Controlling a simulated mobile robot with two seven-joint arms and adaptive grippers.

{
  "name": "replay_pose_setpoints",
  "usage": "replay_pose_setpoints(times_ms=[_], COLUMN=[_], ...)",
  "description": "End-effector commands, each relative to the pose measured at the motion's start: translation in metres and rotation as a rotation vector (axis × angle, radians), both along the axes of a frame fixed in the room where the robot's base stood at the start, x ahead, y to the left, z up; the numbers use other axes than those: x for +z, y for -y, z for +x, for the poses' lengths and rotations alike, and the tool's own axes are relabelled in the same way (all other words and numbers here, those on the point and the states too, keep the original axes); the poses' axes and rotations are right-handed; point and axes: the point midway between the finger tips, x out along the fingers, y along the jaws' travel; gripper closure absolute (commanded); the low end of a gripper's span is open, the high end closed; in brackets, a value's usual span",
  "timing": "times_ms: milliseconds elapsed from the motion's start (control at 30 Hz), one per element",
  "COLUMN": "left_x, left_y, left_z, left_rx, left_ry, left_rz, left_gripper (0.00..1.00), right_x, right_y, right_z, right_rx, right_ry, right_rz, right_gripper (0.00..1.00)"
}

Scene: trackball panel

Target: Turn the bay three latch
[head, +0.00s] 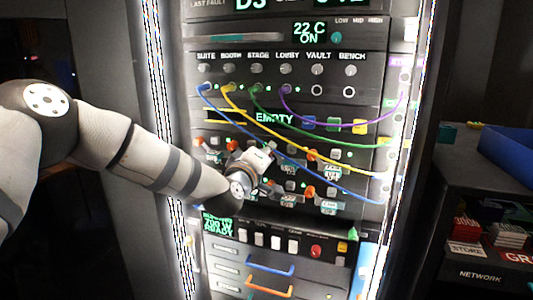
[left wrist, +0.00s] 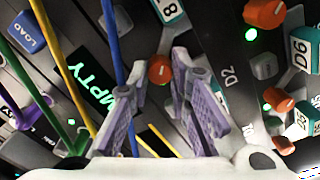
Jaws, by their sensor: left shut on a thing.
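The rack's bay panel has several orange latch knobs with teal-edged tags, such as one latch (head: 310,191) in the head view. My left gripper (head: 262,158) is at this panel, below the "EMPTY" display (head: 273,118), and covers part of it. In the left wrist view my left gripper (left wrist: 153,82) is shut on an orange latch knob (left wrist: 160,69) between its fingertips. A tag ending in 8 (left wrist: 169,10) is beyond it, and "D2" (left wrist: 229,76) is printed to its right. I cannot read which bay the held knob belongs to. My right gripper is not in view.
Blue (head: 300,160), yellow (head: 290,140), green (head: 320,143) and purple (head: 340,113) cables hang across the panel close to my left gripper. Other orange knobs (left wrist: 265,13) stand close by. A blue bin (head: 507,150) is on the bench at right.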

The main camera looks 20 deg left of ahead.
Motion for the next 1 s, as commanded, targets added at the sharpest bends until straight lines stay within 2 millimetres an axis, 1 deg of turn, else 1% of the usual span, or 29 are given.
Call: replay_pose_setpoints(times_ms=[33, 67, 100, 133, 533, 633, 667, 767, 800, 867, 900, 967, 1000], left_x=[0.001, 0.001, 0.001, 0.001, 0.0, -0.005, -0.008, -0.019, -0.022, -0.024, -0.024, -0.024, -0.023], left_y=[-0.001, -0.001, -0.001, -0.001, 0.0, -0.001, -0.001, -0.002, -0.002, -0.002, -0.002, -0.002, -0.002], left_z=[0.0, 0.0, 0.0, 0.0, 0.0, 0.001, 0.001, 0.002, 0.002, 0.002, 0.003, 0.002, 0.002], left_rx=[0.001, 0.001, 0.001, 0.001, 0.0, 0.002, 0.002, 0.005, 0.007, 0.008, 0.008, 0.009, 0.008], left_ry=[0.002, 0.002, 0.002, 0.002, 0.0, -0.007, -0.011, -0.028, -0.034, -0.039, -0.042, -0.047, -0.049], left_rz=[0.0, 0.0, 0.0, 0.0, -0.003, -0.066, -0.11, -0.343, -0.461, -0.642, -0.761, -0.946, -1.073], left_gripper=[0.79, 0.73, 0.64, 0.61, 0.61, 0.61, 0.61, 0.61, 0.61, 0.61, 0.61, 0.61, 0.61], right_x=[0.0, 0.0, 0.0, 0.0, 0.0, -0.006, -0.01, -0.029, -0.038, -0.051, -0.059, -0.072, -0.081], right_y=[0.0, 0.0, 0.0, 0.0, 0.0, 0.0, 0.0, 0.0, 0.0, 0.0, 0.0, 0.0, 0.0], right_z=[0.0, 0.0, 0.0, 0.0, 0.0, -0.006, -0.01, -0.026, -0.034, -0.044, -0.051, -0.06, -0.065], right_rx=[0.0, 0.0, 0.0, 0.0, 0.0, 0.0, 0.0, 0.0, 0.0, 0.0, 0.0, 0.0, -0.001], right_ry=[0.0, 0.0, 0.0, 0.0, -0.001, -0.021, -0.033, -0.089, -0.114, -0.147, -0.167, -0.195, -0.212], right_rz=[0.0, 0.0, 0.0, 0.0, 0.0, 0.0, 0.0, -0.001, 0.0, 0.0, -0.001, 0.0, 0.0], right_gripper=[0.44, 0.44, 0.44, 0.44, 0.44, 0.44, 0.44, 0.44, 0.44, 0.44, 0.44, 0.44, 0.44])
